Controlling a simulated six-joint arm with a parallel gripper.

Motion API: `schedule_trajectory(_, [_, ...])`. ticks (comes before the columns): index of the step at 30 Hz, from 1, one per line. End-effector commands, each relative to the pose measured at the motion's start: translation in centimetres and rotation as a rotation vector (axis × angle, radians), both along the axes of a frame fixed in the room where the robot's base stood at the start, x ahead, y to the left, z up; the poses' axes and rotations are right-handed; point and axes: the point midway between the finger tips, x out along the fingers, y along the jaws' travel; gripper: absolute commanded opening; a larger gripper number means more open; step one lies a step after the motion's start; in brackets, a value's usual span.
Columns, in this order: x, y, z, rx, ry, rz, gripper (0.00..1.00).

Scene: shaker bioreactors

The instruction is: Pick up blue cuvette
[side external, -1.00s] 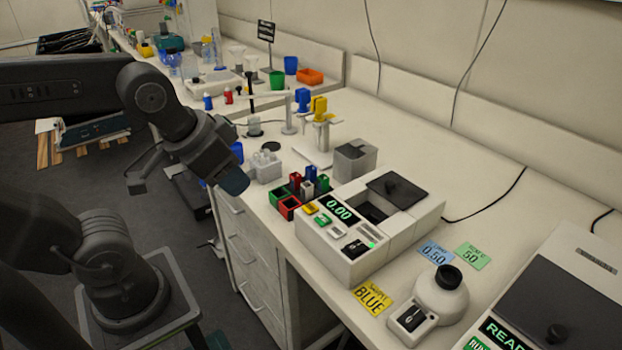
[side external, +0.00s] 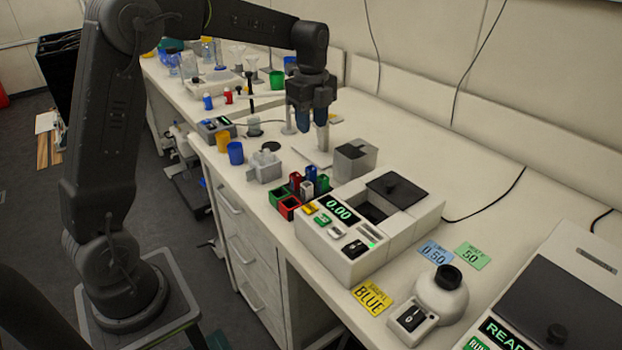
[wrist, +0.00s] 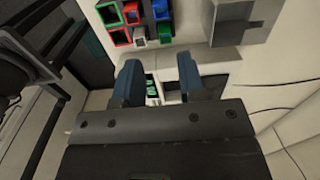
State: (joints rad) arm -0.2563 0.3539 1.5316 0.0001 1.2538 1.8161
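The blue cuvette (side external: 310,173) stands in a tight cluster of small red, green, white and blue square pieces left of the photometer. In the wrist view it appears as a blue square (wrist: 161,9) at the top of the cluster. My gripper (side external: 312,127) points down above the bench, behind the cluster and apart from it. In the wrist view my gripper (wrist: 160,85) has its two blue fingers spread with nothing between them. The photometer (side external: 345,235) reads 0.00. A yellow card (side external: 372,297) reads BLUE.
A grey block (side external: 355,161) stands right of the cluster and a pale bottle holder (side external: 264,167) left of it. Blue (side external: 236,153) and yellow (side external: 223,141) cups stand near the bench edge. A white base stands under my gripper.

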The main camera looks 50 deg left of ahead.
Motion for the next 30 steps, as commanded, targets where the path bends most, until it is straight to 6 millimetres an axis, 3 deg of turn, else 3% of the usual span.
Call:
schedule_trajectory(12, [0.1,0.1,-7.0,-0.002,0.006,-0.012,0.36])
schedule_trajectory(20, [0.1,0.2,-8.9,-0.001,0.004,-0.011,0.36])
schedule_trajectory(30, [0.2,0.6,-13.4,-0.001,0.004,-0.011,0.36])
